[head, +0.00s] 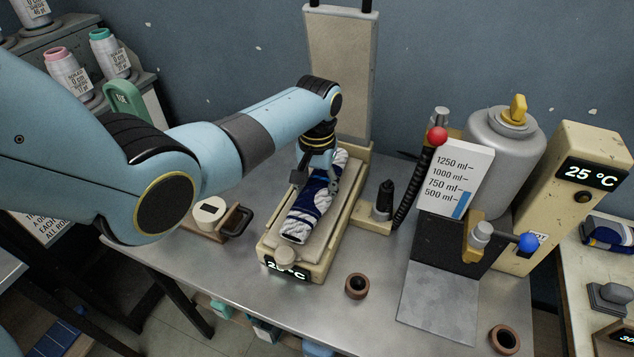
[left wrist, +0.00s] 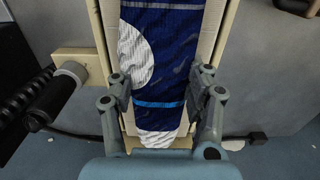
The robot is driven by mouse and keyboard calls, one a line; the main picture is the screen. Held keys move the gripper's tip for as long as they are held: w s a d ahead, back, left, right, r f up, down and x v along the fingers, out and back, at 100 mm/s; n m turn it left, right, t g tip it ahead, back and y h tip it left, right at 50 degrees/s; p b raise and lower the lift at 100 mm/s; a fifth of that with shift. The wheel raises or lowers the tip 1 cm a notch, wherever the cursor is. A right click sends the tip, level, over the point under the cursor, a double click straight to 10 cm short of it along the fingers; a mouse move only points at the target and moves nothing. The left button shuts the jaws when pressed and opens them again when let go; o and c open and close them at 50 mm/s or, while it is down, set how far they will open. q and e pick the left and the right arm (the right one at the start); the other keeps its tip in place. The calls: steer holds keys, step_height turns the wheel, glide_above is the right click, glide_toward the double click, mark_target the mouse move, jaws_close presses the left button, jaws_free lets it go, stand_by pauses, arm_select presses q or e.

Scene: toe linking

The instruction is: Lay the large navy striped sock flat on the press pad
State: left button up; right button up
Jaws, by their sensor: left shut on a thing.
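The navy sock (head: 301,217), with white patches and blue bands, lies lengthwise along the press pad (head: 322,228). In the left wrist view the sock (left wrist: 182,45) runs along the cream press, with a white patch at the left and a white end near the gripper. My left gripper (head: 318,184) is down over the upper part of the sock, shut on it. Its fingers (left wrist: 161,96) straddle the sock in the left wrist view. The arm and gripper hide part of the sock. My right gripper is not in view.
The press lid (head: 342,75) stands upright behind the pad. A black-handled tool (head: 237,221) lies left of the press. A brown ring (head: 357,286) sits in front, and a steamer with a grey tank (head: 500,150) stands at the right. The table front is mostly clear.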

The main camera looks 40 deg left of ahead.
arm_select(q)
steer(key=shift+f, duration=0.4)
steer(key=o, duration=1.4)
steer(key=shift+c, duration=0.2)
steer(key=shift+r, duration=0.1)
steer(key=shift+c, duration=0.4)
step_height(320, 180, up, 5)
steer(key=p, duration=0.5)
steer(key=shift+r, duration=0.95)
